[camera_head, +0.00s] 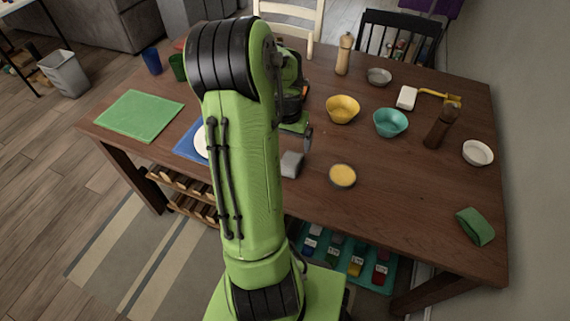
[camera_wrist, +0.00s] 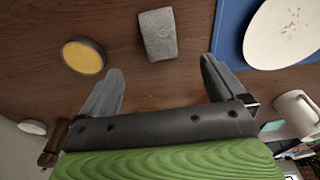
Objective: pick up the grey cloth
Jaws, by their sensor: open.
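The grey cloth (camera_head: 292,163) is a small folded block lying flat on the wooden table, left of a round dish with yellow contents. In the wrist view the grey cloth (camera_wrist: 158,34) is at the top middle, beyond the fingertips and roughly between their lines. My gripper (camera_wrist: 160,80) is open and empty, with its two fingers spread wide and apart from the cloth. In the head view my arm hides much of the table's middle, and the fingers show only in part near the cloth's far side.
The yellow-filled dish (camera_head: 343,175) is close right of the cloth. A white plate (camera_wrist: 282,33) on a blue mat (camera_wrist: 232,30) is on its other side. Yellow (camera_head: 342,109) and teal bowls (camera_head: 390,122) stand farther back. A green cloth (camera_head: 475,226) lies at right; table around it is clear.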

